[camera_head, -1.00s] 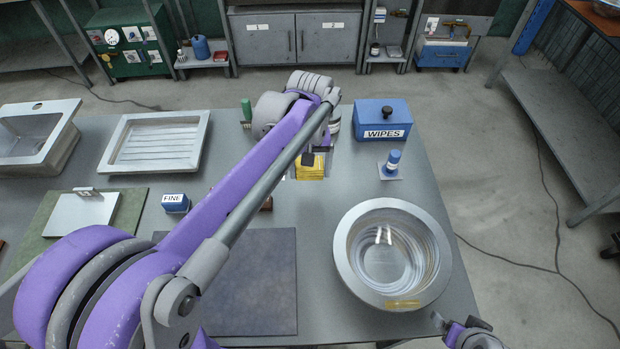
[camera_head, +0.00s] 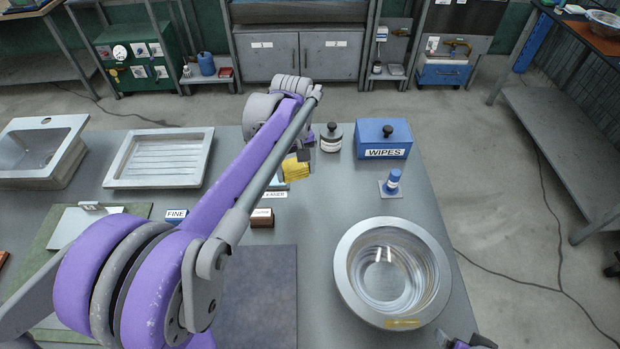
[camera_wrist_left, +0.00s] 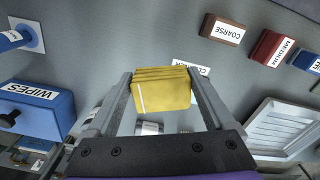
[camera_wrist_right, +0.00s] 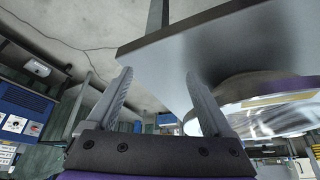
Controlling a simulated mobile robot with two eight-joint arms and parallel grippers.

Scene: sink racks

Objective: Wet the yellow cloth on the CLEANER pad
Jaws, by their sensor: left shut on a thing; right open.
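My left gripper (camera_wrist_left: 162,92) is shut on the folded yellow cloth (camera_wrist_left: 162,90) and holds it above the table. In the head view the cloth (camera_head: 297,168) hangs tilted under the left gripper (camera_head: 304,150). The pale CLEANER pad (camera_head: 277,184) lies just left of the cloth in the head view, with its label in front; the arm and cloth hide part of it. In the left wrist view the cloth covers part of the label. My right gripper (camera_wrist_right: 158,82) is open and empty; only a bit of it shows at the head view's bottom edge, beside the table.
A lidded canister (camera_head: 331,139), the blue WIPES box (camera_head: 384,140) and a small blue bottle (camera_head: 392,182) stand right of the cloth. A big metal bowl (camera_head: 352,300) is at front right. The COARSE block (camera_head: 262,219) and dark mat (camera_head: 262,290) lie in front.

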